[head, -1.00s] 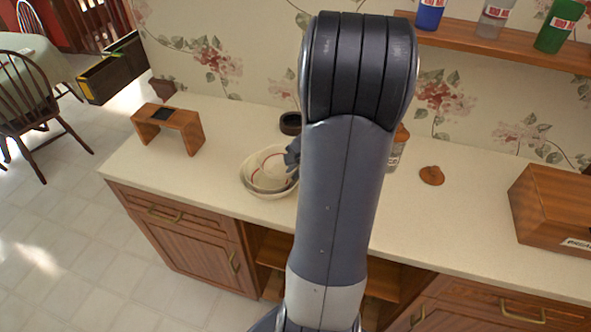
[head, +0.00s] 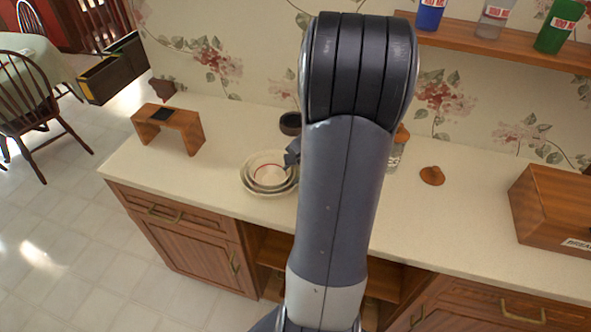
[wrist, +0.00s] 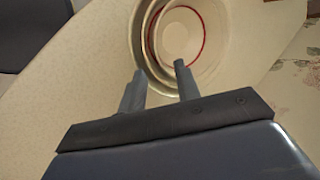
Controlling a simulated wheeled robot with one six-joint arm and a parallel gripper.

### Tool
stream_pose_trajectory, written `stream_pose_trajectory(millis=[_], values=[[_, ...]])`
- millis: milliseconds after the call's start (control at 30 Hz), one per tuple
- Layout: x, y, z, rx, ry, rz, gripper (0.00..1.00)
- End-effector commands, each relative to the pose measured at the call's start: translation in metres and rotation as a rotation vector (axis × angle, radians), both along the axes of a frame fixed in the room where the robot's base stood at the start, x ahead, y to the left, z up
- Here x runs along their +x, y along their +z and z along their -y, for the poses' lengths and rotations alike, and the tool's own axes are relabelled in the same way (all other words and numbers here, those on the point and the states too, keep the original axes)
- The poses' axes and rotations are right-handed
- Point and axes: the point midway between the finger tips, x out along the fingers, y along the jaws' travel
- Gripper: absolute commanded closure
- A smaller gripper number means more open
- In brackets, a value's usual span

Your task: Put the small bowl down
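The small bowl (head: 270,173), pale with a red ring inside, sits level inside larger pale bowls (head: 249,187) on the counter, left of my arm. In the wrist view the small bowl (wrist: 180,38) is at the top centre, nested in the wider rims. My gripper (wrist: 159,67) has its two fingers spread apart at the near side of the stack, with bowl rims between them. The right fingertip overlaps the bowl's inside and the left one is near the outer rim. In the head view my arm hides most of the gripper (head: 291,157).
A small wooden stand (head: 182,120) is at the counter's left. A dark round container (head: 291,123) stands behind the bowls. A glass jar (head: 397,155), a brown lid-like piece (head: 432,175) and a wooden box (head: 553,215) are to the right. Bottles stand on the shelf (head: 500,42) above.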

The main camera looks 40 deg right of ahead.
Motion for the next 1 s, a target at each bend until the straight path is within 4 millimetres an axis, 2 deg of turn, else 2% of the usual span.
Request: stream_pose_trajectory(millis=[100,400,600,733,1000], values=[[-0.002,0.015,0.001,-0.002,-0.002,0.002,0.69],[-0.034,0.071,0.014,-0.007,-0.003,0.005,0.69],[-0.051,0.100,0.018,-0.003,-0.002,0.002,0.69],[-0.055,0.109,0.020,-0.002,0.000,0.002,0.69],[-0.057,0.112,0.020,-0.001,-0.001,0.001,0.69]])
